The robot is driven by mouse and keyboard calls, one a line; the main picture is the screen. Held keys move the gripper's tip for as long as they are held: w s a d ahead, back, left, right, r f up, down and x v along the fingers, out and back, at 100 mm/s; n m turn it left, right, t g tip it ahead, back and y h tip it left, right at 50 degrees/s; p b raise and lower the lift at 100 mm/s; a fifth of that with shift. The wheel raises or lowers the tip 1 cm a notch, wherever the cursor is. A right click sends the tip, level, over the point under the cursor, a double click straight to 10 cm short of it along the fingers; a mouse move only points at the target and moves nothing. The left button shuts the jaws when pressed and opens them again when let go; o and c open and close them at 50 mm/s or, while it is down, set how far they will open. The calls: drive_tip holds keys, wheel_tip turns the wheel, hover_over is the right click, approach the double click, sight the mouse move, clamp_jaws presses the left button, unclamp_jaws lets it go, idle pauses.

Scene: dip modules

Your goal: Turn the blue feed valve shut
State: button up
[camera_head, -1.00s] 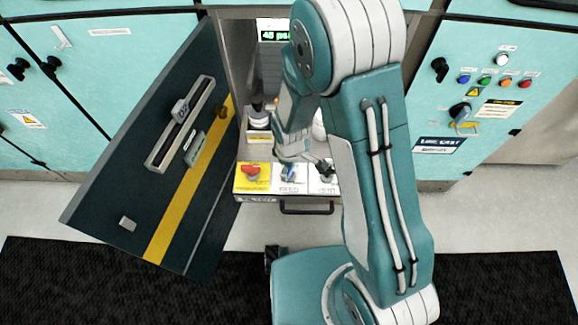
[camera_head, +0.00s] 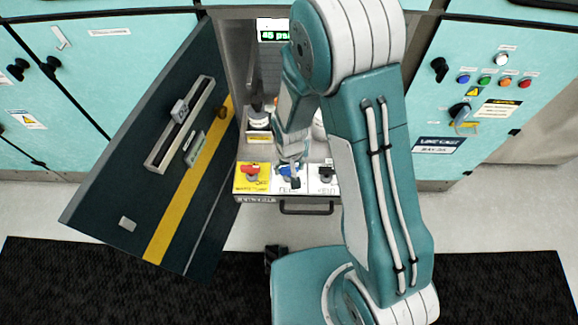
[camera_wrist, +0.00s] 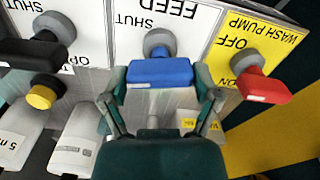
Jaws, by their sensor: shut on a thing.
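The blue feed valve (camera_head: 288,170) sits on the white FEED panel (camera_wrist: 187,35), between the red wash pump handle and the black handle. In the wrist view its blue handle (camera_wrist: 160,72) lies crosswise in the picture, below a grey round hub. My gripper (camera_wrist: 160,84) is shut on the blue handle, with one finger at each end of it. In the head view my gripper (camera_head: 292,157) reaches down to the valve and partly covers it. The SHUT label shows to the left of the handle; the mark directly under the gripper is hidden.
The red handle (camera_wrist: 262,86) is close on one side, the black handle (camera_wrist: 35,52) on the other. Bottles (camera_wrist: 72,138) stand behind the handles. A dark open door (camera_head: 150,150) stands left of the drawer. A display (camera_head: 274,35) reads 45 psi.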

sight(288, 167)
drive_tip(key=shift+s+m, duration=0.1)
drive_tip(key=shift+m, duration=1.2)
drive_tip(key=o, duration=1)
drive_tip(key=shift+c, duration=0.2)
drive_tip(key=shift+r, duration=0.2)
wheel_tip(288, 167, up, 11)
drive_tip(key=shift+a+r, duration=0.15)
drive_tip(key=shift+r, duration=0.05)
